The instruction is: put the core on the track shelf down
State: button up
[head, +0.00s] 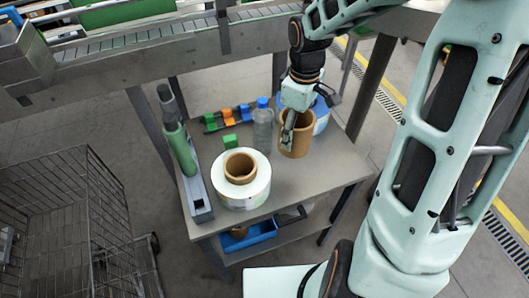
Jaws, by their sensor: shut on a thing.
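My gripper (288,128) points down at the brown cardboard core (300,148) and is shut on its wall, on the left side. The core stands upright at the right part of the grey shelf top (312,185). I cannot tell whether its base touches the surface. The gripper covers part of its rim. A white reel (243,192) with its own brown core standing up in the middle sits to the front left, apart from the held core.
A blue-and-white roll (321,118) is close behind the core. A green device (181,150) stands at the left. The front right surface is clear. A conveyor (150,55) runs behind.

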jog(key=f+n+b, duration=0.2)
jog(key=n, duration=0.2)
jog(key=n+b, duration=0.3)
jog(key=n, duration=0.1)
send_over(285, 173)
notch_tip(285, 173, down, 10)
jog(key=shift+f, duration=0.1)
jog(key=shift+f, duration=0.15)
jog(key=o, duration=1.3)
jog(key=shift+c, duration=0.2)
notch_tip(285, 173, up, 12)
jog(key=p, duration=0.2)
